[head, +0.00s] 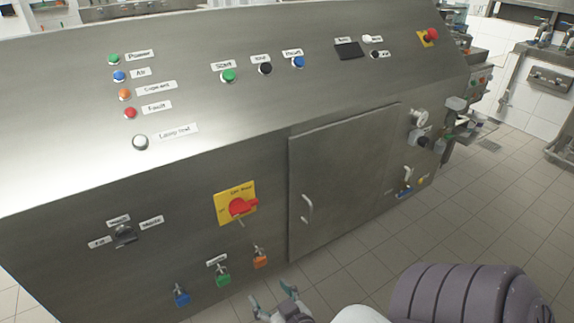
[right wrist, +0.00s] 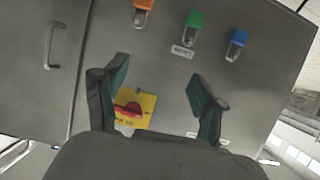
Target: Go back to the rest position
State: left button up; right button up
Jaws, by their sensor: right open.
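My right gripper (head: 272,297) shows at the bottom of the head view, in front of the steel machine's lower front. Its two fingers are spread and empty in the right wrist view (right wrist: 160,75). The red rotary switch (head: 242,207) on its yellow plate is above the gripper in the head view, apart from it. The switch also shows between the fingers in the right wrist view (right wrist: 127,110). My left gripper is not in view.
The machine's front (head: 80,190) carries blue, green and orange padlocks (head: 222,274), a small black selector (head: 124,235) and a closed door (head: 345,170) with a handle. Buttons line the sloped upper panel. Tiled floor (head: 500,220) lies open to the right.

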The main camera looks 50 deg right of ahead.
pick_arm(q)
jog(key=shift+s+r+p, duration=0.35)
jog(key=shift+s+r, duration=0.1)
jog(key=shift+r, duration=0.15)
pick_arm(e)
jog(key=shift+s+d+r, duration=0.35)
jog(key=shift+r, duration=0.3)
jog(key=shift+s+d+r, duration=0.35)
jog(key=shift+r, duration=0.3)
